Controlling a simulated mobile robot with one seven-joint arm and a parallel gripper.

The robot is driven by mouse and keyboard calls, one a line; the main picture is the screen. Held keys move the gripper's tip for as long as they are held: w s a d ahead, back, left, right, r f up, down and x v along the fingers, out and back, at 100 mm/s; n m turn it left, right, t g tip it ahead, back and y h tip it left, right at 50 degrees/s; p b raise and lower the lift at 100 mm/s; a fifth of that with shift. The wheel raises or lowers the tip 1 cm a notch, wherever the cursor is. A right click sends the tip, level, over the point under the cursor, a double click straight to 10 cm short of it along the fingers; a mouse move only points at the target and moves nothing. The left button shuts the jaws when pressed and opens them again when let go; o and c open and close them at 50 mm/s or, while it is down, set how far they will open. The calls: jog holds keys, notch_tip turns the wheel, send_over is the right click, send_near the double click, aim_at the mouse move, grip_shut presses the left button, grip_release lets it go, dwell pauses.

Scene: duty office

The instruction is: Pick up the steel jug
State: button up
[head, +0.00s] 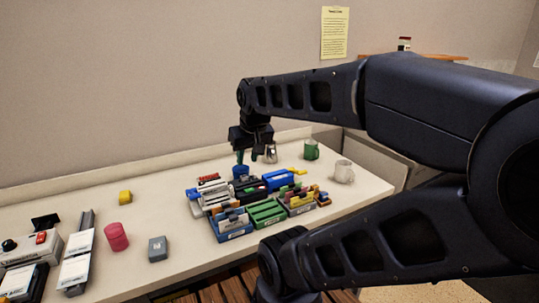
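A small shiny grey vessel (270,154), which looks like the steel jug, stands at the back of the counter, just right of my gripper. My gripper (248,156) points down over the back of the counter, with its fingers apart and nothing visible between them. The jug is partly hidden by my gripper, and its handle cannot be made out. I cannot tell how far apart in depth the gripper and jug are.
A green mug (311,150) and a pale grey mug (343,172) stand to the right. A blue item (240,170) is under my gripper. Trays of coloured items (266,213) fill the middle.

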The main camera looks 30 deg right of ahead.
jog(key=w+d+n+g+h, duration=0.25)
jog(key=w+d, duration=0.35)
jog(key=w, duration=0.5)
jog(key=n+g+h, duration=0.6)
jog(key=n+h, duration=0.5)
jog(key=n, duration=0.1)
send_near(273, 154)
jog(key=x, duration=1)
jog(key=shift+w+f, duration=0.1)
jog(key=shift+f, duration=0.3)
grip_shut()
